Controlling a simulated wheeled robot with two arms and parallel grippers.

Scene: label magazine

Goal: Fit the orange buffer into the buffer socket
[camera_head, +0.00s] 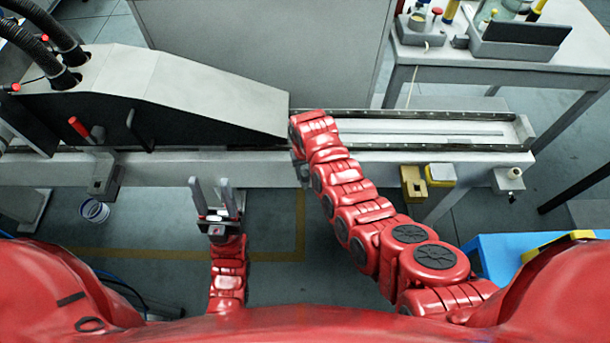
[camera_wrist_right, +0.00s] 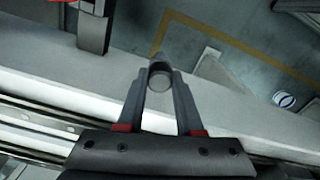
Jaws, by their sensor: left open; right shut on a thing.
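My right gripper (camera_wrist_right: 158,85) is shut on a small dark grey piece with a round pale end (camera_wrist_right: 159,80). It is above the long grey rail in the right wrist view. In the head view my right arm hides its fingertips and the held piece. No clearly orange buffer shows. The nearest colour is an ochre block (camera_head: 413,184) on the rail's front edge, right of my right arm. I cannot tell which part is the buffer socket. My left gripper (camera_head: 216,205) is open and empty, its fingers pointing towards the rail's front side.
The rail (camera_head: 440,158) runs across the view, with a sloped grey cover (camera_head: 190,85) on its left. A side table (camera_head: 420,52) stands behind.

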